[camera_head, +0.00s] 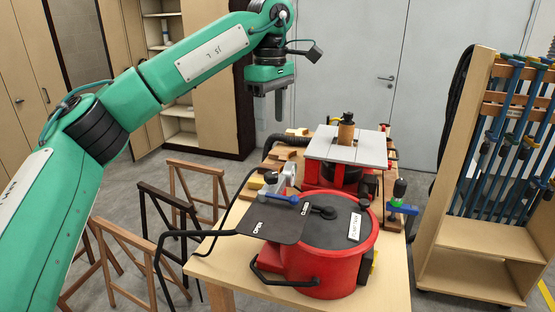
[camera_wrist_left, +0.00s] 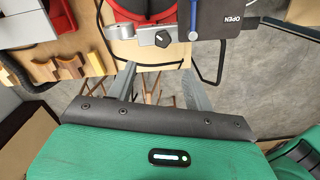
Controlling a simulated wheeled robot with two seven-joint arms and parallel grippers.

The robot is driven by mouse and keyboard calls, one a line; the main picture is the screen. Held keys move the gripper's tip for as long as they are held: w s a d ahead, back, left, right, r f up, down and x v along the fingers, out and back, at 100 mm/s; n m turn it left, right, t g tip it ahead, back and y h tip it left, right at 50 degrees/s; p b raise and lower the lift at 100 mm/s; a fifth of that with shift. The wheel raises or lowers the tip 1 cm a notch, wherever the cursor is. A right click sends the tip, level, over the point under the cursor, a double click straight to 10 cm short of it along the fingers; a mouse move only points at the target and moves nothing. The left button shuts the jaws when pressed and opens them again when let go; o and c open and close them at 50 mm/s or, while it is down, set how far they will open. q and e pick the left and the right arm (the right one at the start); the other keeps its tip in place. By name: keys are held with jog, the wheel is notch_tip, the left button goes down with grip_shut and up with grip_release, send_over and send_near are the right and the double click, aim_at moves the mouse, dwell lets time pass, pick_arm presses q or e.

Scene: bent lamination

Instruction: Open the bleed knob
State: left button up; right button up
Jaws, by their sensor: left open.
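A black pointed knob (camera_wrist_left: 162,39), apparently the bleed knob, sits on a grey metal fitting (camera_wrist_left: 148,37) in the left wrist view. In the head view the knob (camera_head: 270,177) is at the left of the red pot (camera_head: 335,262), by a blue lever (camera_head: 279,198) and a black plate (camera_head: 271,223) marked OPEN and CLOSED. My left gripper (camera_head: 277,104) is open and empty, fingers down, well above the bench and behind the pot. In the left wrist view its fingers (camera_wrist_left: 160,80) are apart, with the knob beyond the tips. My right gripper is out of view.
The wooden bench (camera_head: 225,262) also carries a grey-topped machine (camera_head: 345,148) behind the pot and wooden blocks (camera_head: 287,153). A black hose (camera_head: 200,234) loops off its left side. Trestles (camera_head: 128,262) stand left; a clamp rack (camera_head: 500,150) stands right.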

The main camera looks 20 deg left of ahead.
aim_at(270, 174)
pick_arm(q)
jog(key=f+p, duration=0.1)
jog(key=f, duration=0.3)
jog(key=f+p, duration=0.1)
jog(key=f, duration=0.3)
jog(key=f+p, duration=0.1)
jog(key=f, duration=0.3)
jog(key=shift+s+a, duration=0.1)
jog(key=shift+s, duration=0.3)
jog(key=shift+w+f, duration=0.1)
jog(key=shift+f, duration=0.65)
jog(key=shift+r, duration=0.1)
jog(key=c, duration=1)
jog(key=shift+o, duration=0.2)
